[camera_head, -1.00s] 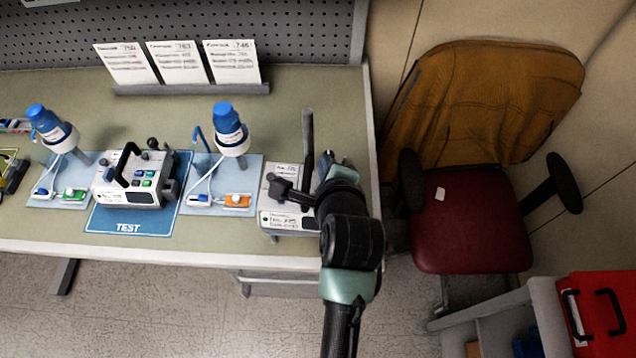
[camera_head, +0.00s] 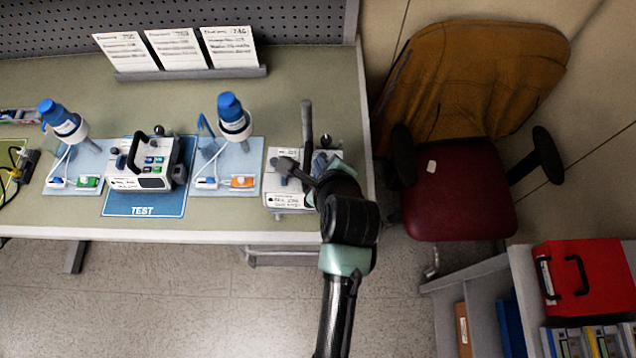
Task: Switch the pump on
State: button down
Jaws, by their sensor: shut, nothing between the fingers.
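A white pump (camera_head: 147,166) with a black carrying handle and small green and blue buttons stands on the blue TEST mat (camera_head: 143,210). A second pale device (camera_head: 288,198) with a written label lies at the right end of the bench, partly hidden by my arm. My gripper (camera_head: 318,168) is shut and empty over the right side of this device, well to the right of the pump on the TEST mat. My wrist covers much of it, so its fingertips and any contact with the device cannot be made out.
Pale blue mats (camera_head: 250,152) with blue-capped bottles (camera_head: 233,118) flank the TEST mat. A dark upright bar (camera_head: 307,125) rises beside my gripper. Three cards (camera_head: 178,50) stand at the back. A red chair (camera_head: 460,190) is right of the bench (camera_head: 225,237).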

notch_tip(320, 180, down, 8)
jog(key=b, duration=0.8)
jog(key=shift+r, duration=0.25)
jog(key=shift+f, duration=0.6)
jog(key=shift+f, duration=0.1)
dwell(0.9)
jog(key=shift+f, duration=0.3)
jog(key=shift+f+b, duration=0.35)
jog(key=shift+f, duration=0.2)
dwell(0.5)
jog(key=shift+r, duration=0.1)
jog(key=shift+r+p, duration=0.85)
jog(key=shift+p, duration=0.3)
